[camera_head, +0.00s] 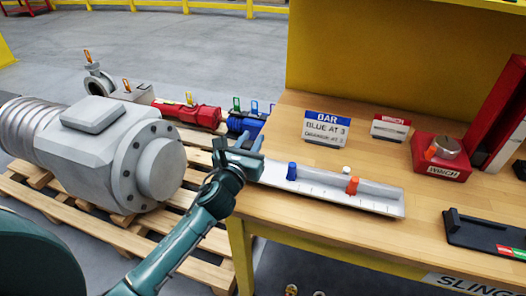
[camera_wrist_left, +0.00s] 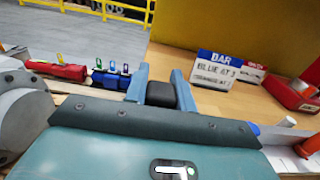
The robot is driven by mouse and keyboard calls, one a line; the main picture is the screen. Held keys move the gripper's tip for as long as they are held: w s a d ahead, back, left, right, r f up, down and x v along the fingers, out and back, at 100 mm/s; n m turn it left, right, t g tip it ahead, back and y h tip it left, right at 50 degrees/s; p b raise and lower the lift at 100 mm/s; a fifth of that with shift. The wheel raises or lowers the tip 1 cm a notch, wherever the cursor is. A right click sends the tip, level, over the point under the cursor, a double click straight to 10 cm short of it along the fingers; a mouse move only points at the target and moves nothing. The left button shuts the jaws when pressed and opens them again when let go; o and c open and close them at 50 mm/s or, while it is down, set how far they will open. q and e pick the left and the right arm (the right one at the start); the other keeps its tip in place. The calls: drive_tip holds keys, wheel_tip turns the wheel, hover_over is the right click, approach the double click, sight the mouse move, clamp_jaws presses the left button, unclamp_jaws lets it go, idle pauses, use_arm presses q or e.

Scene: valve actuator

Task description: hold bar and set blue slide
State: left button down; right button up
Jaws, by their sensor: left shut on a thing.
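The pale grey bar (camera_head: 325,193) with scale marks lies along the front left of the wooden bench. The blue slide (camera_head: 291,171) stands on it left of the orange slide (camera_head: 352,185). My left gripper (camera_head: 238,146) is at the bar's left end. In the left wrist view, its fingers (camera_wrist_left: 160,90) are shut on a dark block, the bar's end grip (camera_wrist_left: 161,95). Only a bit of the blue slide (camera_wrist_left: 253,128) shows there, past my gripper body. I cannot read which mark the blue slide is at. My right gripper is not in view.
A sign (camera_head: 325,129) reading "BAR, BLUE AT 3" stands behind the bar; its lower line is unclear. A red winch box (camera_head: 440,158) and a black tray (camera_head: 485,235) are to the right. A large grey actuator (camera_head: 110,145) lies on a pallet at left.

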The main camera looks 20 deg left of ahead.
use_arm(q)
wheel_tip(320, 180, up, 7)
drive_tip(key=shift+f, duration=4.25)
